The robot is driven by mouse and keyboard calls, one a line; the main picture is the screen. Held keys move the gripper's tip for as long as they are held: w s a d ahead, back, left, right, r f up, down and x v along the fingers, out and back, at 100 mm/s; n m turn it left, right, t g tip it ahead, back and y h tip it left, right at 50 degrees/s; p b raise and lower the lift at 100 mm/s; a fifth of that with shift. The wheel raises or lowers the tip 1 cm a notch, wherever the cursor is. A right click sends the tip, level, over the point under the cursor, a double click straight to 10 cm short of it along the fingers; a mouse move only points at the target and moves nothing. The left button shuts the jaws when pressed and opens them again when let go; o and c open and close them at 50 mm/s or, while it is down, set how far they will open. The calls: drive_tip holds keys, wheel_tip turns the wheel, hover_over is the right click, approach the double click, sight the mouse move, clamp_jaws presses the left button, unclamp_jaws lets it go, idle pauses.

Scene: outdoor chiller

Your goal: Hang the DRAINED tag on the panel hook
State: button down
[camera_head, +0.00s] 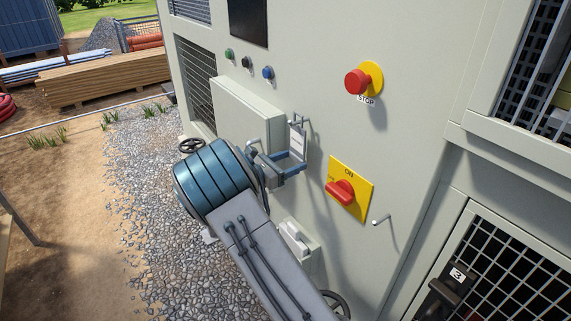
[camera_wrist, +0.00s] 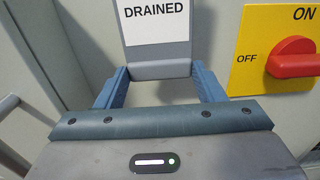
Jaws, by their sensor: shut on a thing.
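The DRAINED tag (camera_wrist: 156,22) is a grey plate with a white label, held upright. In the head view the tag (camera_head: 297,139) shows edge-on in front of the pale panel. My gripper (camera_wrist: 159,72) is shut on the tag's lower grey part, one blue finger on each side. The gripper also shows in the head view (camera_head: 289,164). A thin metal hook (camera_head: 304,119) shows at the tag's top; I cannot tell whether the tag is on it. Another small metal peg (camera_head: 381,220) sticks out lower right, below the switch.
A yellow plate with a red ON/OFF switch (camera_head: 342,191) is right of my gripper. A red STOP button (camera_head: 357,82) is above right. A pale box with a handle (camera_head: 243,110) juts out at the left. A mesh door (camera_head: 500,262) is at lower right.

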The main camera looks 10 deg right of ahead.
drive_tip(key=shift+f, duration=0.1)
idle(0.3)
drive_tip(key=shift+f+b, duration=0.3)
drive_tip(key=shift+f, duration=0.2)
unclamp_jaws()
drive_tip(key=shift+f, duration=0.2)
drive_tip(key=s+a+f, duration=0.2)
drive_tip(key=a, duration=0.4)
drive_tip(key=shift+s+a, duration=0.2)
drive_tip(key=shift+s, duration=0.1)
idle(0.8)
